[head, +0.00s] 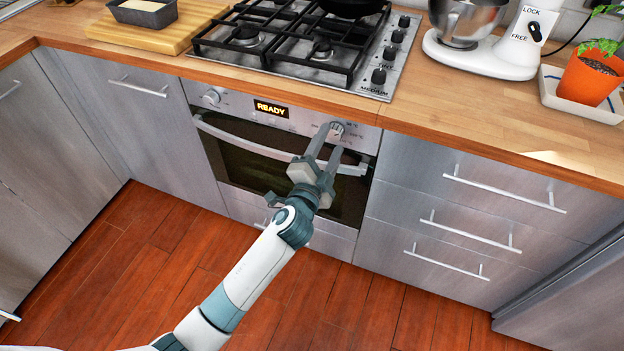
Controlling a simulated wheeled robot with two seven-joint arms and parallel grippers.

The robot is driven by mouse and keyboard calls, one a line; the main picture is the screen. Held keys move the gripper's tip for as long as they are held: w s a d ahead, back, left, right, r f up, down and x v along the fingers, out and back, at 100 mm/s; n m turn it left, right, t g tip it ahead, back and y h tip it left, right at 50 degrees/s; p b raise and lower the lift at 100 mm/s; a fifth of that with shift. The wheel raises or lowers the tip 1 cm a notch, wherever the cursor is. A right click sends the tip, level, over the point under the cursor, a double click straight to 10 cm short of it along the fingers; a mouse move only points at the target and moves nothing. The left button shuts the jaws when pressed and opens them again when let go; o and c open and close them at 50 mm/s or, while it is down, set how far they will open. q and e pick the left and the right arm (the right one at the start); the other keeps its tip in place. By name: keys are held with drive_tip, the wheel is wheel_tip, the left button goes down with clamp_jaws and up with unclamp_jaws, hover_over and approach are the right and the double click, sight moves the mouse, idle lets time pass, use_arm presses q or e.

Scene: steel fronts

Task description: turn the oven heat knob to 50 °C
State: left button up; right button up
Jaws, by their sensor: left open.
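The oven (245,165) is built in below the counter, with its door shut and a display (271,109) reading "READY". A knob (212,97) sits at the left of its panel. Another knob (336,129) sits at the right, with small marks around it too small to read. My left gripper (329,133) is at the right knob, its open fingers reaching up to it. I cannot tell whether the fingers touch the knob, and they partly hide it. My right gripper is not in view.
The oven door handle (255,147) runs just below the panel, partly behind my gripper. Above are the gas hob (375,93) with its own knobs, a stand mixer (485,58) and a potted plant (588,78). Drawers with bar handles (503,195) stand to the right.

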use_arm(q)
drive_tip(key=b+v, duration=0.1)
drive_tip(key=v, duration=1.5)
drive_tip(key=shift+s+a, duration=0.15)
drive_tip(key=shift+s, duration=0.05)
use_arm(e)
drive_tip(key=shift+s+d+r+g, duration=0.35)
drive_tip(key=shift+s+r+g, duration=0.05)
use_arm(q)
drive_tip(key=shift+f, duration=0.1)
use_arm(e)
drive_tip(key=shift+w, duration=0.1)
